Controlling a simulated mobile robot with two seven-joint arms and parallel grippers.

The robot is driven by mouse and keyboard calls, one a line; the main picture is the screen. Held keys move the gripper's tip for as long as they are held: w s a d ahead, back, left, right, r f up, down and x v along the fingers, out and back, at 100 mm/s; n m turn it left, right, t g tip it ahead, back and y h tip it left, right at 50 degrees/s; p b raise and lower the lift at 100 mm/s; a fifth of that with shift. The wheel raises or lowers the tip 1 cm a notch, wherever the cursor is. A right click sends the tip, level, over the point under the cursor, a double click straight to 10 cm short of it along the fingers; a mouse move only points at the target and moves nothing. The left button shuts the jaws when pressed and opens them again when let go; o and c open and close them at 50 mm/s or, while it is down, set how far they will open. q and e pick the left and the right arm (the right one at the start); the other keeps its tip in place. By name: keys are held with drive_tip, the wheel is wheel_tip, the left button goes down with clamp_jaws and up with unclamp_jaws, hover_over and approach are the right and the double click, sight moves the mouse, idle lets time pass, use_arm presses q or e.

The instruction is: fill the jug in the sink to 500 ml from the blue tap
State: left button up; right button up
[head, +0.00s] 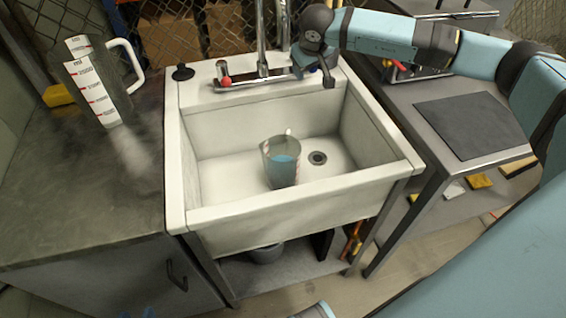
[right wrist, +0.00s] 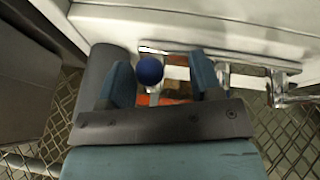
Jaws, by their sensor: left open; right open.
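The jug (head: 284,165) stands upright in the sink (head: 225,172), left of the drain. It is clear, with a pale handle and red marks too small to read. Bluish water fills its lower part. My right gripper (head: 328,76) is at the right end of the tap fitting. In the right wrist view, the blue tap knob (right wrist: 150,71) lies between its open fingers, nearer the left one, with a gap to the right one. My left gripper (head: 138,313) barely shows as blue tips at the bottom edge, apart from the jug.
A large measuring jug (head: 98,82) with red marks stands on the left counter (head: 60,185). The red tap knob (head: 226,81) and the chrome spout (head: 262,40) are at the back of the sink. A dark plate (head: 475,127) lies on the right table.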

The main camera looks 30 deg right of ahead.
drive_tip(key=shift+d, duration=0.1)
drive_tip(key=shift+s+r, duration=0.15)
drive_tip(key=shift+r, duration=0.25)
use_arm(q)
drive_tip(key=p, duration=0.2)
drive_tip(key=g+p, duration=0.1)
drive_tip(key=p, duration=0.2)
drive_tip(key=shift+s+a+r, duration=0.2)
drive_tip(key=shift+s+a, duration=0.05)
drive_tip(key=shift+a, duration=0.05)
use_arm(e)
drive_tip(key=w+r+v, duration=0.1)
drive_tip(key=w+v, duration=0.1)
drive_tip(key=v, duration=1.6)
drive_tip(key=shift+d+r, duration=0.15)
drive_tip(key=shift+d, duration=0.15)
drive_tip(key=shift+s, duration=0.1)
